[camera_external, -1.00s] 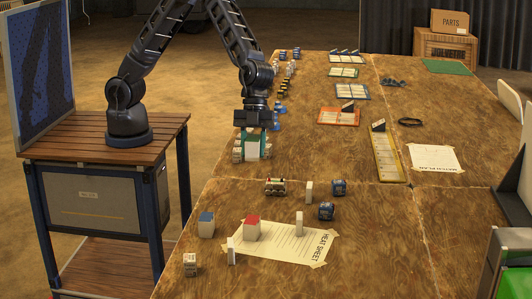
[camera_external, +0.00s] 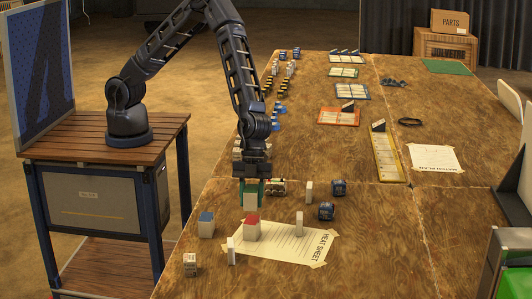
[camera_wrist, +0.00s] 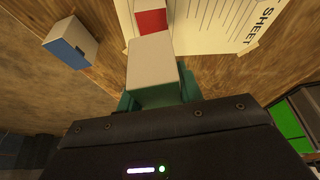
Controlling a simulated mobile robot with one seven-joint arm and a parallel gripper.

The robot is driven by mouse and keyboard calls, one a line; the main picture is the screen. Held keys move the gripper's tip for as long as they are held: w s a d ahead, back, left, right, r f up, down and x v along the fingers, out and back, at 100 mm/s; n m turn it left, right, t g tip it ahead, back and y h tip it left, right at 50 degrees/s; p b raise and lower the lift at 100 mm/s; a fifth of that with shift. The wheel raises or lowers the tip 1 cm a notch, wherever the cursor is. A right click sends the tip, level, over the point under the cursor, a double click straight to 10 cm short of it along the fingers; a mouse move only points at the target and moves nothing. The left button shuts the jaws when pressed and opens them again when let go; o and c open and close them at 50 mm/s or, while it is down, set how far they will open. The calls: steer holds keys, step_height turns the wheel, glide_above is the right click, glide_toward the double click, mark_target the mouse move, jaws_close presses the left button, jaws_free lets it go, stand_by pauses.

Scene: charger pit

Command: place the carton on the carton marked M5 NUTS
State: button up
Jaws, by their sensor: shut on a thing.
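My gripper (camera_external: 251,193) is shut on a white carton (camera_external: 250,201), held upright between teal fingers behind the red-topped carton (camera_external: 252,230). The held carton also fills the middle of the wrist view (camera_wrist: 152,60), partly covering the red top (camera_wrist: 151,22). A blue-topped carton (camera_external: 206,225) stands to the left. Plain pale cartons stand at the front (camera_external: 231,251) and right (camera_external: 299,224), with another farther back (camera_external: 308,191). A carton with dark print (camera_external: 190,264) is at the front left. No M5 NUTS lettering is legible, so I cannot tell which carton bears it.
A paper marked HEAT SHEET (camera_external: 300,245) lies on the wooden table (camera_external: 380,245).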

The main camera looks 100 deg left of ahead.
mark_target(252, 221)
steer(key=shift+f, duration=2.2)
steer(key=o, duration=1)
steer(key=shift+f, duration=0.1)
